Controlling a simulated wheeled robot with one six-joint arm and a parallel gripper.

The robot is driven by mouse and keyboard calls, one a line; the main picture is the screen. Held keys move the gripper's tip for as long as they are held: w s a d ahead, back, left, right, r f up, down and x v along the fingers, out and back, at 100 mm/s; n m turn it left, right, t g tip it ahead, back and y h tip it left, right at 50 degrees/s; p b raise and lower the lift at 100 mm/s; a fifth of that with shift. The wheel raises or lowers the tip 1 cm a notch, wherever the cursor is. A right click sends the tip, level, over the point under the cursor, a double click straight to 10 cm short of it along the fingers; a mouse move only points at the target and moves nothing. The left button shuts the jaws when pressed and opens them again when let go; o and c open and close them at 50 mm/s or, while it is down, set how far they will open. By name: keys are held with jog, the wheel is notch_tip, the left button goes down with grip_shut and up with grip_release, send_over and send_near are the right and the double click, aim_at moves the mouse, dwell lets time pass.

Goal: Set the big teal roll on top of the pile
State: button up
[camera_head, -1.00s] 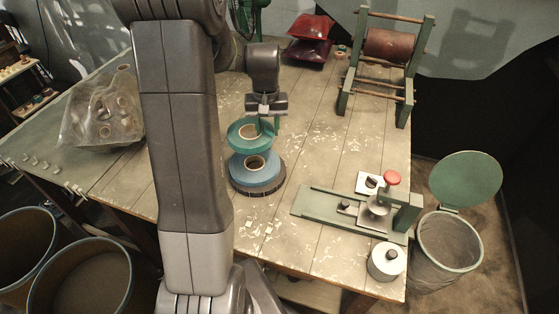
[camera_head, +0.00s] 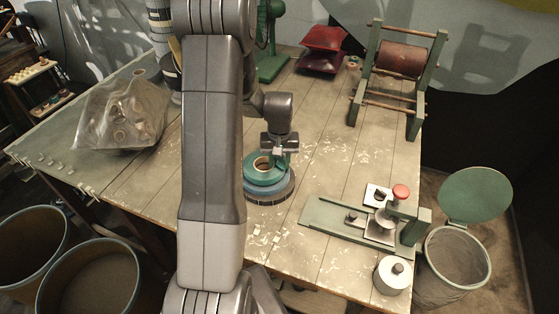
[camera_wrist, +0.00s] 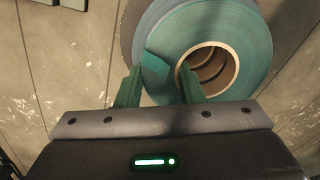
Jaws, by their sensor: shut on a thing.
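The teal roll (camera_head: 260,177), a ring with a tan core, is over the pile in the head view. In the wrist view the teal roll (camera_wrist: 240,30) fills the top middle. My gripper (camera_head: 278,158) is shut on its ring wall; in the wrist view one finger of my gripper (camera_wrist: 159,78) is in the core, the other outside. The pile (camera_head: 274,198) below shows a blue roll over a wider dark one. The teal roll looks level and roughly centred, slightly offset. Whether it touches the blue roll I cannot tell.
A green fixture with a red knob (camera_head: 400,192) stands right of the pile, with a lidded metal pot (camera_head: 392,276) in front. A roller stand (camera_head: 400,62) and red trays (camera_head: 323,40) are behind. A clear bag (camera_head: 120,115) lies left.

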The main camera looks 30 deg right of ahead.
jog(key=shift+f+b, duration=0.45)
jog(key=shift+f, duration=0.05)
jog(key=o, duration=1.1)
jog(key=shift+r, duration=0.1)
jog(key=shift+r+p, duration=0.45)
jog(key=shift+p, duration=0.05)
notch_tip(320, 180, up, 12)
jog(key=b, duration=0.1)
